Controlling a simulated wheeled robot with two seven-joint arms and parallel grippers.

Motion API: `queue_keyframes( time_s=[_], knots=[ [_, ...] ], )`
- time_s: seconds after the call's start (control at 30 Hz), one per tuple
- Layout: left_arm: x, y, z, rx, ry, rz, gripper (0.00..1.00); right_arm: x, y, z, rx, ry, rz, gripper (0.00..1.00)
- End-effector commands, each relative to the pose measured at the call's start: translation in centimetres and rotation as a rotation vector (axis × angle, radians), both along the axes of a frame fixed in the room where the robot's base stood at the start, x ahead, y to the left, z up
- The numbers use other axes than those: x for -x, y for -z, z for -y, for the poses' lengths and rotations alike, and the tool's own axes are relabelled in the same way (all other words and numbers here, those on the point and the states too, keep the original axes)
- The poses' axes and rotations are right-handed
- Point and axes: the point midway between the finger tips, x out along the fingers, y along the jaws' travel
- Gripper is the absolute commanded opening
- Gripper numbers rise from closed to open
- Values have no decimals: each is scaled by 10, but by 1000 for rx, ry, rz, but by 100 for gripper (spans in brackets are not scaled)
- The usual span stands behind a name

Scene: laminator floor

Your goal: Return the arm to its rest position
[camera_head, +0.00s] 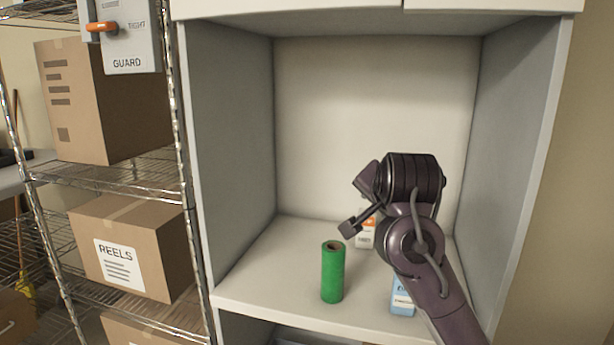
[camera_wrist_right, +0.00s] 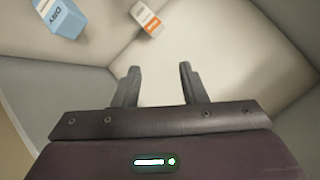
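My right arm reaches up into the shelf compartment from the lower right in the head view. My right gripper (camera_head: 356,204) is held above the compartment floor, pointing left. In the right wrist view the right gripper (camera_wrist_right: 158,84) has its two fingers apart with nothing between them. My left gripper is not in either view.
A green roll (camera_head: 332,272) stands upright near the shelf's front edge. A white and orange container (camera_head: 366,238) and a blue container (camera_head: 402,298) are partly hidden by my arm. The grey side walls (camera_head: 232,150) bound the compartment. A wire rack with boxes (camera_head: 128,250) stands left.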

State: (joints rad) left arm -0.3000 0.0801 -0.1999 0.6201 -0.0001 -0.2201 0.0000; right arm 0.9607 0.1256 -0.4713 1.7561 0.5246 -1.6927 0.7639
Motion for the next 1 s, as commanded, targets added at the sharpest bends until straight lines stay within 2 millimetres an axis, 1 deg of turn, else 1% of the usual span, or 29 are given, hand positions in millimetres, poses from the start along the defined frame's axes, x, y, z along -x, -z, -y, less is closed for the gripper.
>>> queue_keyframes(
  time_s=[0.03,0.07,0.1,0.17,0.2,0.27,0.3,0.37,0.4,0.47,0.5,0.57,0.6,0.7,0.8,1.0],
  knots=[
    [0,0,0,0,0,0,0,7,39,1,34,-42,-53,38],
    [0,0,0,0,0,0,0,11,58,2,55,-67,-78,38],
    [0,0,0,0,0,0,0,19,83,3,85,-101,-111,38],
    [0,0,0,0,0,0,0,32,119,6,125,-150,-159,38],
    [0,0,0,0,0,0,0,42,142,8,153,-185,-190,38],
    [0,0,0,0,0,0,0,60,175,11,192,-236,-234,38],
    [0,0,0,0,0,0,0,72,195,14,217,-269,-262,38],
    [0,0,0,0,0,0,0,93,224,18,255,-322,-306,38],
    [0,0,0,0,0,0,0,108,243,21,280,-356,-334,38],
    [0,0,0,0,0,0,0,132,268,26,316,-409,-375,38],
    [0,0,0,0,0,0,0,149,284,29,340,-444,-403,38],
    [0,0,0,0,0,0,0,174,304,34,374,-495,-441,38],
    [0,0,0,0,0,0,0,189,315,37,395,-528,-463,38],
    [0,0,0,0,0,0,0,222,335,44,440,-597,-509,38],
    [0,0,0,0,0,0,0,248,348,49,474,-651,-543,38],
    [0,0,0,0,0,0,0,290,364,57,524,-739,-600,38]
  ],
)
